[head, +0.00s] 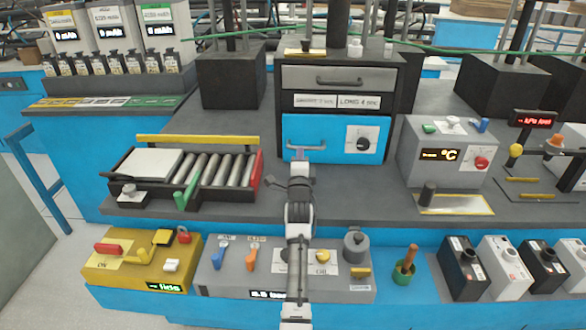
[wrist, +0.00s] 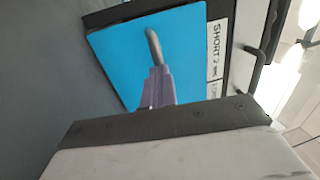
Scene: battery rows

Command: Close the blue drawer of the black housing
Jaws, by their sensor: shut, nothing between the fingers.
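The black housing (head: 397,83) stands on the grey bench top in the head view. How far the drawer stands out is hard to tell. My gripper (head: 302,158) is shut and empty in front of the drawer's lower left part, below the handle. In the wrist view the shut fingertips (wrist: 155,70) point at the blue front (wrist: 118,53), close to the handle (wrist: 153,40). Whether they touch it is unclear.
A grey drawer (head: 345,78) with a handle sits above, over white labels. A roller conveyor (head: 200,175) stands left and a grey temperature box (head: 447,150) right. Control boxes (head: 220,265) line the lower front ledge. Bare bench top lies right of my gripper.

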